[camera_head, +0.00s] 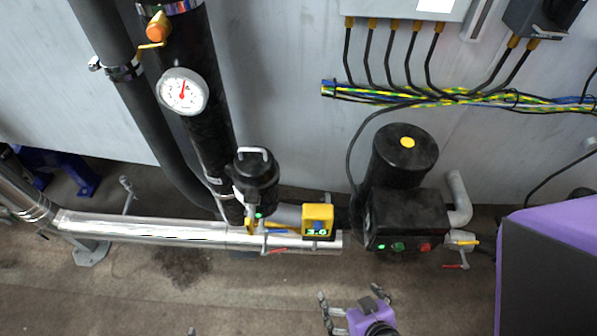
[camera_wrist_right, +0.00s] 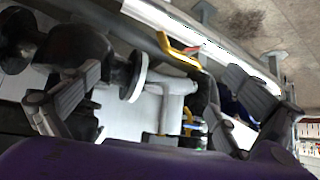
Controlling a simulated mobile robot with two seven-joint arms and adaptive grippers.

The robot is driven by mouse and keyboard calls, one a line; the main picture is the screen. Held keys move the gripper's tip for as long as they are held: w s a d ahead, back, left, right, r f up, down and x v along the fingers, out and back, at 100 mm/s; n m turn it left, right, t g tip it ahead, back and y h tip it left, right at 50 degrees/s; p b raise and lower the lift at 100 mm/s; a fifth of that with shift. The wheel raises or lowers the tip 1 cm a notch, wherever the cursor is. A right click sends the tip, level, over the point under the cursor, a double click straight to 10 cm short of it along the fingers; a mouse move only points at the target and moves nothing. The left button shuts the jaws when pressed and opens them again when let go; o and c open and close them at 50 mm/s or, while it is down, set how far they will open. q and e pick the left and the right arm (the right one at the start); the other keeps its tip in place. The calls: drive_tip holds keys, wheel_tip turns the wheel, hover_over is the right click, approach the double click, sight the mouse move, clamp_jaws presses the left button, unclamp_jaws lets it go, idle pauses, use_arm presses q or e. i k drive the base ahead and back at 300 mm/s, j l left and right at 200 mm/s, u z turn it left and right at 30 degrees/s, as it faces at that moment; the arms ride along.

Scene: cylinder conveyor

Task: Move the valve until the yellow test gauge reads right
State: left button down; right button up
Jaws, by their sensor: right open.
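The yellow test gauge (camera_head: 318,220) sits on the silver pipe in the head view. Its lit green digits look like 3.0, but are too small to be sure. Left of it are small valve levers: a blue one (camera_head: 278,231), a red one (camera_head: 277,251) and a yellow one (camera_head: 250,220). Which is the task's valve I cannot tell. My right gripper (camera_head: 352,297) is open and empty below the gauge, apart from it. In the right wrist view, a bent yellow lever (camera_wrist_right: 180,54) shows between the open fingers (camera_wrist_right: 155,98). Only a small grey tip at the bottom edge may be my left gripper.
A black pump (camera_head: 405,218) with green and red buttons stands right of the gauge. A round white dial (camera_head: 182,91) hangs on the black upright pipe. The silver pipe (camera_head: 150,228) runs left. Floor in front is clear.

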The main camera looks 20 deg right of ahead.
sight(275, 251)
drive_tip(key=k+l+z, duration=0.1)
drive_tip(key=k+l, duration=0.55)
drive_tip(key=k, duration=0.15)
drive_tip(key=i+l+u, duration=0.1)
drive_tip(key=i+l, duration=0.15)
drive_tip(key=i, duration=0.2)
drive_tip(key=i+l, duration=0.3)
drive_tip(key=i+u, duration=0.05)
drive_tip(key=i, duration=0.05)
